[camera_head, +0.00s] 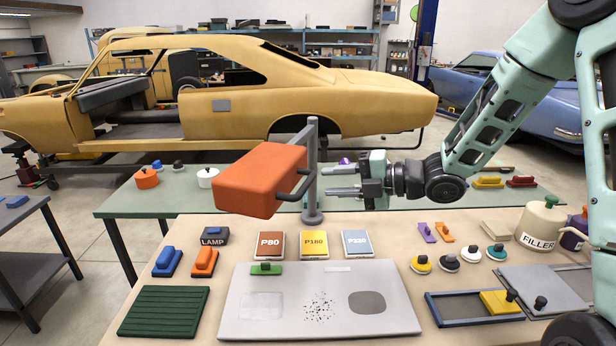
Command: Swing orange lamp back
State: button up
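The orange lamp (262,178) is a large orange box on a grey upright post (312,165) that stands on the bench. It hangs to the left of the post, out over the back of the bench. Dark bars, one like a handle (297,190), show on its right side. My gripper (328,181) is just right of the post, pointing left. Its two fingers are apart with nothing seen between them. I cannot tell how far in depth the fingers are from the post.
The bench holds a grey panel (390,322), sandpaper blocks marked P80 (270,245), P180 (314,244) and P320, a LAMP block (214,236), sanding blocks and several pucks. A filler can (540,222) stands at right. A green table (150,205) and yellow car body (330,100) are behind.

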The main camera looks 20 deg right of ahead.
aim_at(307, 180)
jog(key=p+x, duration=0.1)
jog(key=x, duration=0.5)
jog(key=shift+w+a+p, duration=0.15)
jog(key=shift+a+p, duration=0.1)
jog(key=shift+p, duration=0.05)
grip_shut()
